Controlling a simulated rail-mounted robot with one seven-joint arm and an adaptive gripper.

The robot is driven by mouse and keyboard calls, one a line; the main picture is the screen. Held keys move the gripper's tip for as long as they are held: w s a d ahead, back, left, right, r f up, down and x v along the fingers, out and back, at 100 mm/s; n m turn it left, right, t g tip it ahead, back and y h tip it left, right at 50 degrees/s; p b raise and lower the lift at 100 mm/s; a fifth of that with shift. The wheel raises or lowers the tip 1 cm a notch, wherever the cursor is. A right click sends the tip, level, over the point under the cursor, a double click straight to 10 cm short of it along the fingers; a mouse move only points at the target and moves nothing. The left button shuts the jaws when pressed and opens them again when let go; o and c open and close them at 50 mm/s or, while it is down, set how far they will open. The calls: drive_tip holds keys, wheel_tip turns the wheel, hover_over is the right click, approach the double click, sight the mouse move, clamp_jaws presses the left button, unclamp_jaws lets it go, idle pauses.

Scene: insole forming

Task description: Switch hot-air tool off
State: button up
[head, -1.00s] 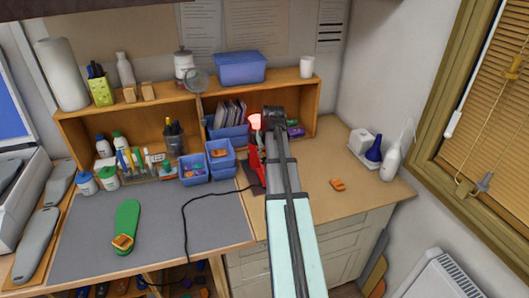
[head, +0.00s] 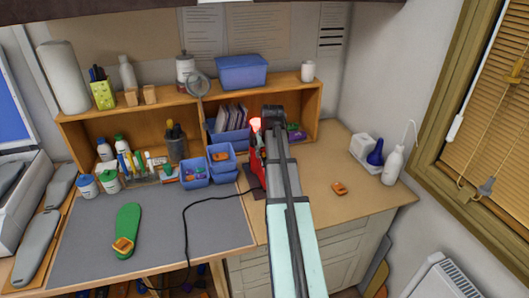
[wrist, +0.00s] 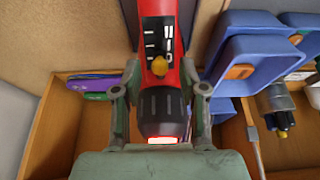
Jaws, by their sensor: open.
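The hot-air tool (head: 257,168) is red and stands upright in the head view, left of my arm, with its tip glowing red. In the wrist view the tool (wrist: 158,25) shows close up, with a dark ribbed nozzle, a glowing end and a dark panel with white marks. A yellow switch knob (wrist: 160,66) sits at the lower part of that panel. My gripper (wrist: 161,88) is open, with one finger on each side of the tool near the nozzle. I cannot tell whether the fingers touch it. My arm hides part of the tool in the head view.
Blue bins (head: 221,157) stand close left of the tool. The wooden shelf (head: 318,115) is behind it. A black cord (head: 186,215) runs over the grey mat (head: 80,240), where a green insole (head: 127,222) lies. The benchtop on the right is mostly clear around a small orange block (head: 339,188).

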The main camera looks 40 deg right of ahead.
drive_tip(key=shift+r, duration=0.15)
drive_tip(key=v, duration=1.1)
drive_tip(key=shift+s+r, duration=0.2)
drive_tip(key=shift+r, duration=0.2)
